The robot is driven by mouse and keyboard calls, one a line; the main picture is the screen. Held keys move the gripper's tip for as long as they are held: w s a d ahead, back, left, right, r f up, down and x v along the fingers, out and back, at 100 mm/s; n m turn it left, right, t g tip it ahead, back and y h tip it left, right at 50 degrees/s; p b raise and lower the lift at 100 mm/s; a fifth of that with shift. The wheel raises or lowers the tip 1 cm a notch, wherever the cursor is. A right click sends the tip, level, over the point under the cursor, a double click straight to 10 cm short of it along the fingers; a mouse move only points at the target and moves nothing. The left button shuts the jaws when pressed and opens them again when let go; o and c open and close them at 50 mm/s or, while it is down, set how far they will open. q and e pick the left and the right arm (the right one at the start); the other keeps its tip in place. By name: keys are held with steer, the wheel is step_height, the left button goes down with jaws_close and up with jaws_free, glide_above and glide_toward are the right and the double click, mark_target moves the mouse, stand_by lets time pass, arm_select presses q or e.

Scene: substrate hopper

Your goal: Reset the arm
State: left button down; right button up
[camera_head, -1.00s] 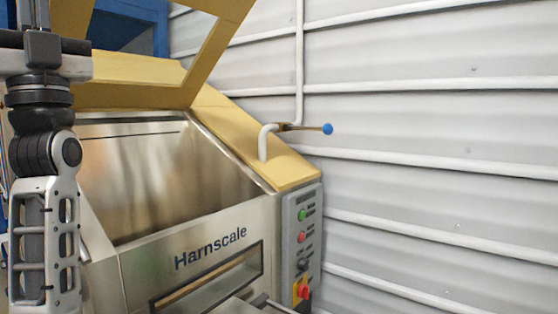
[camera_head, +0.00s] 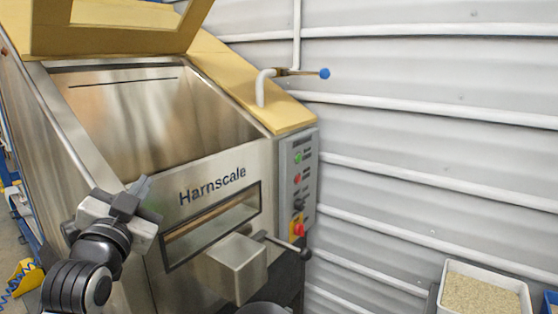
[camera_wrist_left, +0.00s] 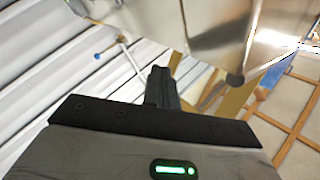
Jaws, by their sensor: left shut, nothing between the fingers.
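My left gripper (camera_head: 137,190) is in front of the lower left of the steel hopper (camera_head: 130,262) in the head view, with its arm coming up from the bottom left. Its fingers are shut with nothing between them. In the left wrist view the fingers (camera_wrist_left: 161,85) show as one dark closed block, with the steel hopper (camera_wrist_left: 200,30) beyond them. I cannot tell the exact gap between the gripper and the hopper front. My right gripper is not in view.
The hopper's yellow lid (camera_head: 110,38) stands open. A control panel (camera_head: 298,185) and a lever with a black knob (camera_head: 306,253) are on its right side. A blue-handled valve (camera_head: 324,73) is by the wall. A white tub of grain-like material (camera_head: 484,294) stands at lower right.

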arm_select(q)
steer(key=s+d+f+n+g, duration=0.1)
steer(key=s+f+g, duration=0.45)
steer(key=f, duration=0.55)
steer(key=s+d+f+n+g, duration=0.1)
steer(key=s+f+g, duration=0.3)
steer(key=s+f, duration=0.55)
steer(key=s+d+f+n+g, duration=0.2)
steer(key=s+f+g, duration=0.6)
steer(key=s+f, duration=0.6)
steer(key=w+d+f+t+h, duration=0.3)
steer(key=w+d+f+t, duration=0.1)
steer(key=t, duration=0.3)
steer(key=shift+d, duration=0.75)
